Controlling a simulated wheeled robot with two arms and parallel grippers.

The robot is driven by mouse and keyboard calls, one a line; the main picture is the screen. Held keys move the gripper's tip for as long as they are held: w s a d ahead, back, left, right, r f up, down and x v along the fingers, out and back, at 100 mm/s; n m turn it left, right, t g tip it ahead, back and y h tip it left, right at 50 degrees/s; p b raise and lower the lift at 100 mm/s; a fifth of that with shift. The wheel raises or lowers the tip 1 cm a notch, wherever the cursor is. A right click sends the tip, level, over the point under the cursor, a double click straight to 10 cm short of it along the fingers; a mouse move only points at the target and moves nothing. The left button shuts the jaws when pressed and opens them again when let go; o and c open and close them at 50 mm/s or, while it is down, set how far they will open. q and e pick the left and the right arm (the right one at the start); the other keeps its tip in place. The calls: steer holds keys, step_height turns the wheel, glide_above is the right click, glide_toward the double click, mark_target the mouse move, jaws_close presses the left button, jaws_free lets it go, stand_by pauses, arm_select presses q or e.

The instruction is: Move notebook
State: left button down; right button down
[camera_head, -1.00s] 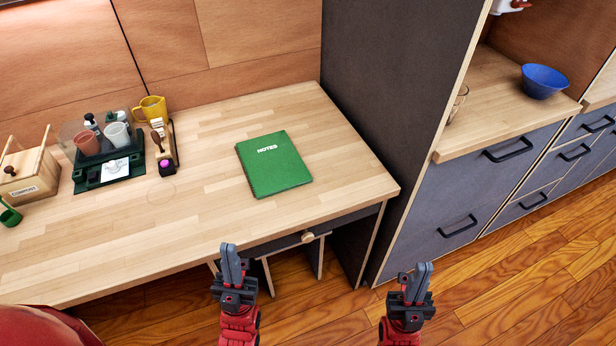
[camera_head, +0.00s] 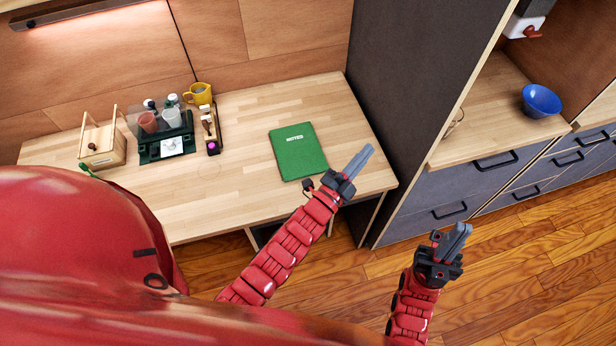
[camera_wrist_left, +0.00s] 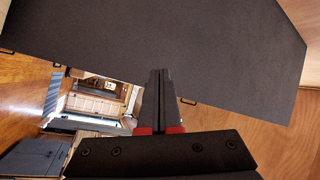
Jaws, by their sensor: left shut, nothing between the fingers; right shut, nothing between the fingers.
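The green notebook (camera_head: 298,152), marked NOTES, lies flat on the wooden desk (camera_head: 240,130), right of the middle. My left gripper (camera_head: 358,162) is shut and empty, just right of the notebook near the desk's right end. Its arm passes in front of the desk's front edge. In the left wrist view my left gripper (camera_wrist_left: 158,98) points at a dark panel, and the notebook does not show there. My right gripper (camera_head: 455,242) is shut and empty, lower right, over the wood floor in front of the drawers.
A dark tray with cups (camera_head: 165,140), a yellow mug (camera_head: 198,94) and a wooden caddy (camera_head: 102,146) stand on the desk's left part. A tall dark panel (camera_head: 410,80) bounds the desk on the right. A blue bowl (camera_head: 541,100) sits on the counter beyond it.

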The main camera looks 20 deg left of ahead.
arm_select(q)
step_height(320, 180, down, 12)
steer(key=m+g+y, duration=0.6)
steer(key=m+g, duration=0.1)
steer(key=m, duration=0.1)
steer(key=s+a+f+m+g+y, duration=0.2)
steer(key=s+a+m+y, duration=0.1)
steer(key=y, duration=0.1)
steer(key=m+g+y+b, duration=0.2)
steer(key=y+b, duration=0.1)
steer(key=y, duration=0.1)
glide_toward(305, 178)
steer(key=s, duration=0.1)
steer(key=d, duration=0.1)
steer(key=s, duration=0.1)
steer(key=shift+s+d+f, duration=0.2)
steer(key=shift+s+f, duration=0.1)
steer(key=p+x, duration=0.1)
steer(key=x, duration=0.2)
steer(key=shift+w+a+f+p, duration=0.15)
steer(key=shift+w+f+p, duration=0.05)
steer(key=shift+w+p, duration=0.1)
steer(key=w+a, duration=0.1)
steer(key=w+a+p, duration=0.1)
steer(key=w, duration=0.1)
steer(key=shift+f+p, duration=0.2)
steer(key=shift+p, duration=0.1)
steer(key=shift+w+a+f+h, duration=0.2)
steer(key=shift+w+h, duration=0.1)
steer(key=shift+w, duration=0.1)
